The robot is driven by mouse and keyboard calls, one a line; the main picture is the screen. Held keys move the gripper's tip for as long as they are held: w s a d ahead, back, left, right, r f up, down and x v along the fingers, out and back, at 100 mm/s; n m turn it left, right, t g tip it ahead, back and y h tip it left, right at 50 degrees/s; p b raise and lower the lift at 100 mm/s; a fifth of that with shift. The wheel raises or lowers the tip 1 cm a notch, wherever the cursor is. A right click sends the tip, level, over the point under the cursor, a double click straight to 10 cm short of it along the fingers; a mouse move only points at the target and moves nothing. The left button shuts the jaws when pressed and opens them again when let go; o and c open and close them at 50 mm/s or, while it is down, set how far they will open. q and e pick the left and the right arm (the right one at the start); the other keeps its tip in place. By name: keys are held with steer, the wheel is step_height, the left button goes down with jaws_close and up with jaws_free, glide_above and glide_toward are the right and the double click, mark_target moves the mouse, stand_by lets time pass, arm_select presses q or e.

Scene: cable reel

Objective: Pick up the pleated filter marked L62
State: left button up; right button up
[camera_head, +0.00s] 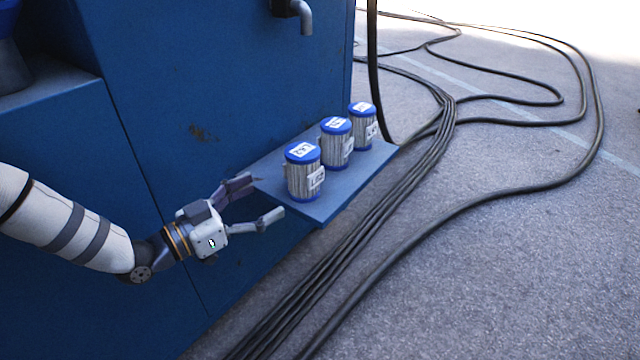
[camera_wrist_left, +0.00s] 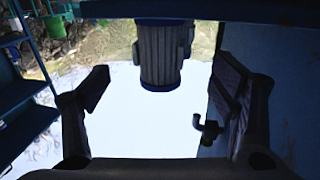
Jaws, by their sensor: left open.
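The nearest pleated filter (camera_head: 304,173) stands upright on the blue shelf (camera_head: 325,208), with blue end caps and white labels; its top label appears to read L62. My left gripper (camera_head: 268,197) is open and empty at the shelf's near-left end, its fingers pointing toward this filter but short of it. In the left wrist view, which looks upside down, a filter (camera_wrist_left: 161,55) shows beyond and between the open fingers (camera_wrist_left: 160,85), apart from both. My right gripper is not in view.
Two similar filters stand behind in a row, a middle one (camera_head: 336,143) and a far one (camera_head: 362,127); their labels are too small to read surely. A blue cabinet wall (camera_head: 220,90) borders the shelf, with a grey pipe (camera_head: 303,15) above. Black cables (camera_head: 385,215) lie on the ground.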

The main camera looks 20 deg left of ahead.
mark_target(304, 176)
arm_select(q)
steer(key=b+x, duration=0.2)
steer(key=x, duration=0.1)
steer(key=b+x, duration=0.1)
steer(key=x, duration=0.3)
steer(key=b+x, duration=0.2)
steer(key=x, duration=0.1)
steer(key=shift+w+f+b, duration=0.2)
steer(key=shift+f+b, duration=0.1)
steer(key=shift+b, duration=0.05)
steer(key=shift+w+d+r, duration=0.15)
steer(key=shift+w+r, duration=0.05)
steer(key=shift+r, duration=0.15)
steer(key=c, duration=1.5)
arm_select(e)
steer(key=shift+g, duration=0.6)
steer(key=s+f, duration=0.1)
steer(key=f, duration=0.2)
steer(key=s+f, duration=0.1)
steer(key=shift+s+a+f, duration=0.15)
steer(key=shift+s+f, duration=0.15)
